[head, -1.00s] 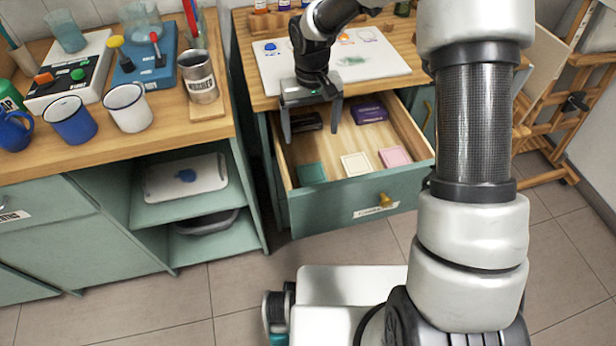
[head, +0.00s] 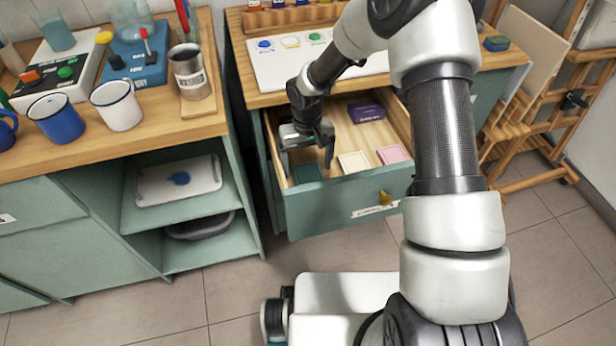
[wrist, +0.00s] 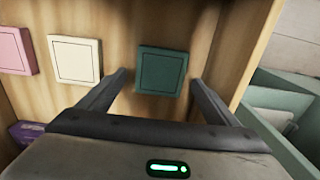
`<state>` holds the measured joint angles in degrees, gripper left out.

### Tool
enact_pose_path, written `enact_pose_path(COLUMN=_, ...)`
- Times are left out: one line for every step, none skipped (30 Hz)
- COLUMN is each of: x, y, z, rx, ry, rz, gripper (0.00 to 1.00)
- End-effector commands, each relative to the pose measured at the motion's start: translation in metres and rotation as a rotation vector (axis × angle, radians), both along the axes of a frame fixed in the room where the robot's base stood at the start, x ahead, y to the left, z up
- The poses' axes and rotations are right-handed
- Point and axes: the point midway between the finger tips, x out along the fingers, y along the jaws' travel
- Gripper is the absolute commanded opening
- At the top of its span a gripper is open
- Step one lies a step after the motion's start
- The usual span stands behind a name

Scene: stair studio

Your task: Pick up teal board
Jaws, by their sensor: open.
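The teal board (head: 308,172) is a small square tile lying flat in the front left corner of the open drawer (head: 350,205). In the wrist view the teal board (wrist: 162,71) lies just beyond and between my open fingertips, close to the drawer wall on the right. My gripper (head: 305,162) is lowered into the drawer just above the board, with its fingers apart and nothing between them. It also shows in the wrist view (wrist: 158,80). Whether the fingers touch the board or the drawer floor cannot be told.
A cream board (head: 353,161) and a pink board (head: 392,154) lie to the right in the drawer. A purple box (head: 366,112) lies farther back. The worktop (head: 258,98) overhangs the drawer's back. Mugs (head: 117,106) stand on the left counter.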

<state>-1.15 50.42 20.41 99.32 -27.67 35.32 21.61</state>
Motion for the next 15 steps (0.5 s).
enact_pose_path(x=-0.0003, y=0.0000, z=-0.0094, rx=-0.001, ry=0.002, rz=-0.001, gripper=0.84)
enact_pose_path(x=-0.0001, y=0.0000, z=-0.0116, rx=0.000, ry=0.001, rz=-0.001, gripper=0.84)
enact_pose_path(x=0.0001, y=-0.0001, z=-0.0134, rx=0.000, ry=0.000, rz=0.000, gripper=0.84)
enact_pose_path(x=0.0002, y=0.0000, z=-0.0139, rx=-0.001, ry=0.000, rz=0.000, gripper=0.84)
enact_pose_path(x=0.0003, y=-0.0001, z=-0.0138, rx=-0.001, ry=0.000, rz=0.000, gripper=0.84)
enact_pose_path(x=0.0004, y=-0.0001, z=-0.0134, rx=-0.001, ry=-0.001, rz=0.000, gripper=0.84)
enact_pose_path(x=0.0004, y=-0.0001, z=-0.0131, rx=-0.001, ry=-0.001, rz=0.000, gripper=0.84)
enact_pose_path(x=0.0004, y=-0.0001, z=-0.0131, rx=-0.001, ry=-0.001, rz=0.000, gripper=0.84)
enact_pose_path(x=0.0004, y=-0.0001, z=-0.0130, rx=-0.001, ry=-0.001, rz=0.000, gripper=0.84)
enact_pose_path(x=0.0004, y=-0.0001, z=-0.0130, rx=-0.001, ry=-0.001, rz=0.000, gripper=0.81)
enact_pose_path(x=0.0004, y=-0.0001, z=-0.0130, rx=-0.001, ry=-0.001, rz=0.000, gripper=0.76)
enact_pose_path(x=0.0004, y=-0.0001, z=-0.0130, rx=-0.001, ry=-0.001, rz=0.000, gripper=0.69)
enact_pose_path(x=0.0004, y=-0.0001, z=-0.0130, rx=-0.001, ry=-0.001, rz=0.000, gripper=0.64)
enact_pose_path(x=0.0004, y=-0.0001, z=-0.0130, rx=-0.001, ry=-0.001, rz=0.000, gripper=0.59)
enact_pose_path(x=0.0003, y=-0.0001, z=-0.0129, rx=-0.001, ry=0.000, rz=0.000, gripper=0.52)
